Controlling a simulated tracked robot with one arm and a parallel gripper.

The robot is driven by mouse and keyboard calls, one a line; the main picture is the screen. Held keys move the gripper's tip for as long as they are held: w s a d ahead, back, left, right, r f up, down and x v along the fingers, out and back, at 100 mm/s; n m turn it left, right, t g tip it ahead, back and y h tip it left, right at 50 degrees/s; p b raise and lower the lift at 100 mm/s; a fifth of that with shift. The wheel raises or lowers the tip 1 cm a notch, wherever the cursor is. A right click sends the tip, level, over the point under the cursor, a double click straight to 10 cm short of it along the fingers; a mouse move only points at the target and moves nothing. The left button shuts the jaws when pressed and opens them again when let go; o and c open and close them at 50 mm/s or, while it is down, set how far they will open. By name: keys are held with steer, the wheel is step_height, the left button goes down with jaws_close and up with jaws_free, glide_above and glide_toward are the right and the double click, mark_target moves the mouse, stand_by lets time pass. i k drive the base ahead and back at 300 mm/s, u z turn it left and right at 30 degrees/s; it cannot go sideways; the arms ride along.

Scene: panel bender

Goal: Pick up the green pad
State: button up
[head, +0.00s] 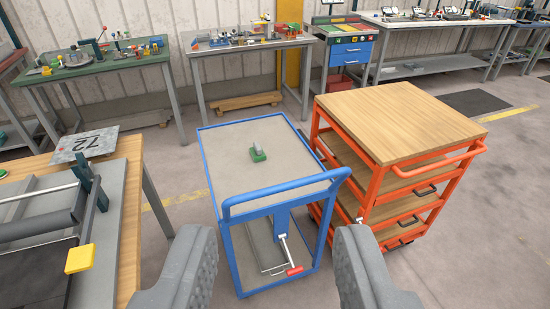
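A small green object with a grey piece on top, which may be the green pad (257,154), rests near the middle of the top of the blue cart (226,143). It is small in the head view, so its details are hard to tell. My gripper (275,242) is open, with its two grey fingers wide apart at the bottom of the view. It is empty. The fingers are nearer to me than the cart and apart from the green object. The cart's blue push handle lies between the fingers and the green object in the picture.
An orange cart (402,118) with a wooden top stands right beside the blue cart. A wooden bench (127,165) with a bending tool and a sign marked 72 is at left. Several workbenches line the back wall. Open floor shows between left bench and blue cart.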

mark_target(258, 154)
steer(key=u, duration=0.2)
steer(key=i, duration=0.9)
steer(key=z, duration=0.15)
steer(key=k, duration=0.65)
steer(key=z, duration=0.25)
steer(key=i, duration=2.1)
steer(key=u, duration=0.85)
